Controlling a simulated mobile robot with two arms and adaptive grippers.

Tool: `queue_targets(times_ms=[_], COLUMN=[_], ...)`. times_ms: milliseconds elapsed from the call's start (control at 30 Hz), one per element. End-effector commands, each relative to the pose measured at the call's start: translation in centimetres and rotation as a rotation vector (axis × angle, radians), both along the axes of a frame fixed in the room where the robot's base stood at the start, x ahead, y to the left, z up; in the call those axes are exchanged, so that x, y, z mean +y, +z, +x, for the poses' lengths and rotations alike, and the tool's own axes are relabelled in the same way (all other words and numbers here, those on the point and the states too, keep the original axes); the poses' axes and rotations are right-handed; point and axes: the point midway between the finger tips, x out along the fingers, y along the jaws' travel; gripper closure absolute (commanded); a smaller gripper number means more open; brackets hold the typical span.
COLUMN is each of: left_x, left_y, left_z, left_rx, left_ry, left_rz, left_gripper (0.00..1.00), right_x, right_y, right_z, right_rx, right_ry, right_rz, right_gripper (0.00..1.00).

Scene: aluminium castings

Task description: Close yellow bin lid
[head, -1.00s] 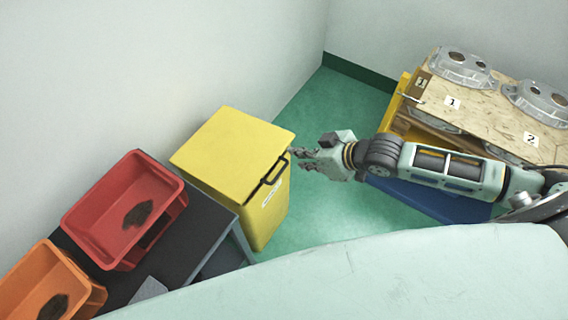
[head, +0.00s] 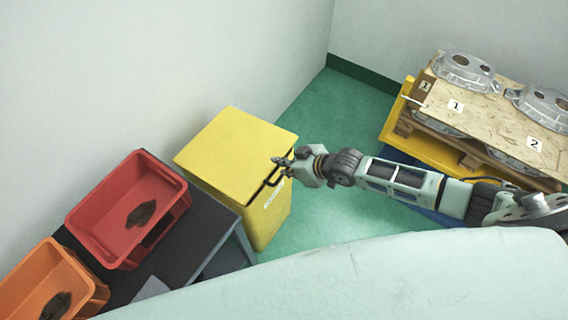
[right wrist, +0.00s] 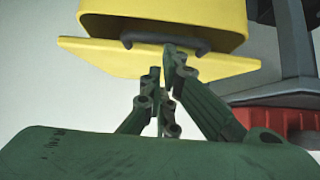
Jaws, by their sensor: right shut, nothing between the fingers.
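The yellow bin (head: 268,218) stands on the green floor beside a dark table. Its flat yellow lid (head: 235,146) lies over the top, with a narrow dark gap along the edge near the handle. The black handle (head: 272,182) is on the side toward my arm. My right gripper (head: 281,167) is shut and empty at the lid's edge, close to the handle. In the right wrist view the closed fingertips (right wrist: 168,62) are close to the handle (right wrist: 166,46) and the lid (right wrist: 105,56); contact is unclear. My left gripper is not in view.
A red crate (head: 172,222) and an orange crate (head: 88,290) stand on the dark table (head: 215,222) at left. A wooden pallet (head: 500,118) with metal castings (head: 465,70) is at right. Green floor (head: 340,110) is clear between bin and pallet.

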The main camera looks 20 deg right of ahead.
Motion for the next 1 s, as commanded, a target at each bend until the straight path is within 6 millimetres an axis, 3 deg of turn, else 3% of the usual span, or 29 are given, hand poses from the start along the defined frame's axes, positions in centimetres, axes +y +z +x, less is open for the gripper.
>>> queue_targets(times_ms=[233, 533, 1000], left_x=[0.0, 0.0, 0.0], left_y=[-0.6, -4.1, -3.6], left_z=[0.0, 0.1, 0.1], left_rx=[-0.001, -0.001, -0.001], left_ry=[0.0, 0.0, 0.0], left_rz=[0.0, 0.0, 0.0], left_gripper=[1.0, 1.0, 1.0], right_x=[-0.1, -0.7, -0.7], right_y=[-0.8, -5.6, -5.3], right_z=[-0.1, -0.8, -0.9], right_rx=[0.001, 0.0, 0.0], right_ry=[-0.001, -0.001, -0.001], right_rz=[0.0, 0.001, 0.001], right_gripper=[1.0, 1.0, 1.0])
